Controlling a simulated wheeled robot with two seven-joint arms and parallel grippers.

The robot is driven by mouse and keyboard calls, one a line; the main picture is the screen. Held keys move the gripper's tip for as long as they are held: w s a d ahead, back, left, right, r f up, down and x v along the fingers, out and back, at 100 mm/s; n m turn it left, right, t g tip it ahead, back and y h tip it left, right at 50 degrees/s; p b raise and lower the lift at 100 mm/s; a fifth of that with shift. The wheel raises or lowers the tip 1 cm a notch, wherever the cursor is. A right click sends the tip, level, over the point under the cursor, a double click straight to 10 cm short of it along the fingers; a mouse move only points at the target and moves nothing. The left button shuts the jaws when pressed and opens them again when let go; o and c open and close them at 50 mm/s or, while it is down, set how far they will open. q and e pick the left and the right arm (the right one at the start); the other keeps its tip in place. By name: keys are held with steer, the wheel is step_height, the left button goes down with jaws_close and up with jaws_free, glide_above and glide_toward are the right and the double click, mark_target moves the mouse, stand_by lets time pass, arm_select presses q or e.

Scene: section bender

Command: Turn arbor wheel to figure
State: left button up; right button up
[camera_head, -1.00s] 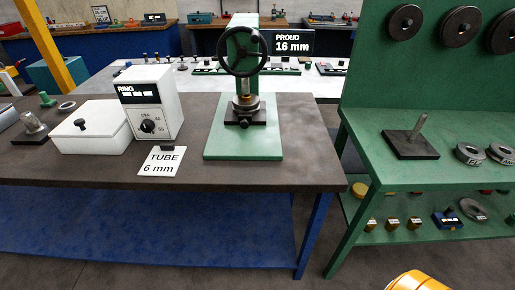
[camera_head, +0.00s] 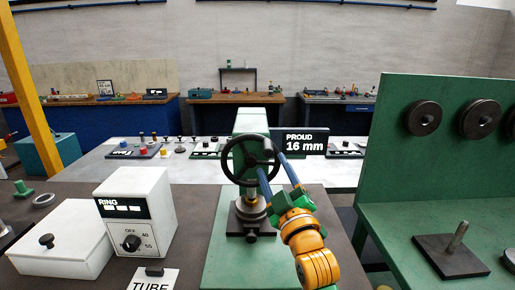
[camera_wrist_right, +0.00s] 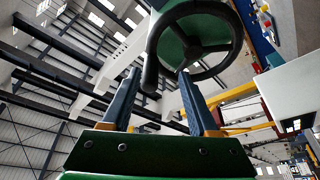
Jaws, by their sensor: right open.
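The arbor wheel is a black spoked handwheel (camera_head: 229,163) on the green press (camera_head: 250,118), above a dark stepped fitting (camera_head: 250,212). In the right wrist view the wheel (camera_wrist_right: 237,35) fills the top, with a dark crank handle (camera_wrist_right: 150,74) standing out from its rim. My right gripper (camera_head: 267,158) is open at the wheel's right side, its blue fingers pointing up at the rim. In the wrist view the handle shows between the open fingertips (camera_wrist_right: 160,75); I cannot tell whether they touch it. A black sign (camera_head: 305,142) reads "PROUD 16 mm". My left gripper is out of view.
A white RING box (camera_head: 150,205) with a dial, a white lidded box (camera_head: 65,250) and a TUBE card (camera_head: 153,280) stand left of the press. At right is a green rack (camera_head: 440,150) with dark discs and a post on a plate (camera_head: 450,257).

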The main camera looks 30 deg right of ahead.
mark_target(271, 151)
steer(key=shift+t, duration=0.3)
steer(key=r, duration=0.1)
steer(key=w+r+p, duration=0.1)
steer(key=r+p, duration=0.1)
steer(key=r, duration=0.1)
steer(key=shift+w+d, duration=0.1)
steer(key=shift+w, duration=0.15)
steer(key=w, duration=0.2)
steer(key=w+d, duration=0.1)
steer(key=shift+f+p, duration=0.35)
steer(key=shift+w+f, duration=0.1)
steer(key=shift+w, duration=0.05)
steer(key=shift+s, duration=0.3)
steer(key=shift+c, duration=1.3)
steer(key=shift+s+a+r, duration=0.1)
steer(key=shift+r, duration=0.1)
jaws_close()
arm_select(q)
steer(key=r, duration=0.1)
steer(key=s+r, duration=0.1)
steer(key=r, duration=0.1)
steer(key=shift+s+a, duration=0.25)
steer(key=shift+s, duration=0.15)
arm_select(e)
steer(key=shift+r, duration=0.15)
